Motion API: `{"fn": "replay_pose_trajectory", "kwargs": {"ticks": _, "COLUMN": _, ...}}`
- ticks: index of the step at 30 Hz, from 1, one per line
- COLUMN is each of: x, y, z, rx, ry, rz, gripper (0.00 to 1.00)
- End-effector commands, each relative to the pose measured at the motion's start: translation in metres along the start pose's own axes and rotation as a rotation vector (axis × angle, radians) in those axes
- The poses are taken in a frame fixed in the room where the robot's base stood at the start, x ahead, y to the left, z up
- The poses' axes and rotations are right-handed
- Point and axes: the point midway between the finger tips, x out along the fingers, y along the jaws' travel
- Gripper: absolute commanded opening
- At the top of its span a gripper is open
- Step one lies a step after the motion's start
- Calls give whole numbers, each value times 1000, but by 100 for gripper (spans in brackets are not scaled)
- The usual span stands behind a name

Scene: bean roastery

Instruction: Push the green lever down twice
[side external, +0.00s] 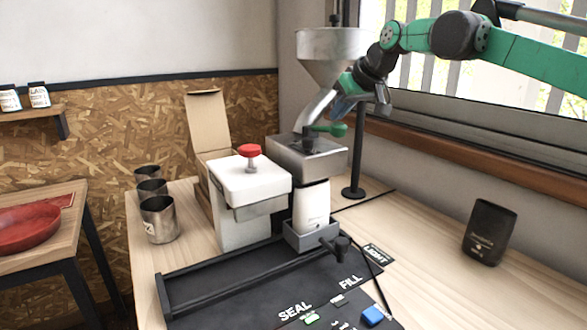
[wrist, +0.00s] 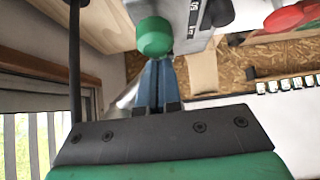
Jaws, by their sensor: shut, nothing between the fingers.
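My gripper (side external: 337,117) has blue fingers, shut together and empty, pointing down just above the lever. In the wrist view the fingertips (wrist: 154,62) end right at the knob's edge. I cannot tell whether they touch it. The grey housing (side external: 307,157) carries the lever over a white bag (side external: 311,203) in a grey holder.
A white box with a red knob (side external: 249,151) stands left of the housing. A metal hopper (side external: 333,45) and black post (side external: 357,150) are close to my gripper. Several metal cups (side external: 159,220) stand at left. A black bag (side external: 490,232) is at right, with clear table around it.

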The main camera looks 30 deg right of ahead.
Motion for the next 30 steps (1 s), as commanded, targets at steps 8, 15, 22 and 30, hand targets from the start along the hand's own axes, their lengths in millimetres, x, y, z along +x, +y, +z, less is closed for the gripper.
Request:
{"fn": "replay_pose_trajectory", "kwargs": {"ticks": 8, "x": 6, "y": 0, "z": 5, "rx": 0, "ry": 0, "rz": 0, "gripper": 0}}
{"fn": "replay_pose_trajectory", "kwargs": {"ticks": 15, "x": 12, "y": 0, "z": 10, "rx": 0, "ry": -1, "rz": 0, "gripper": 0}}
{"fn": "replay_pose_trajectory", "kwargs": {"ticks": 22, "x": 13, "y": 0, "z": 11, "rx": 0, "ry": -1, "rz": 0, "gripper": 0}}
{"fn": "replay_pose_trajectory", "kwargs": {"ticks": 30, "x": 5, "y": 0, "z": 3, "rx": 0, "ry": -1, "rz": 0, "gripper": 0}}
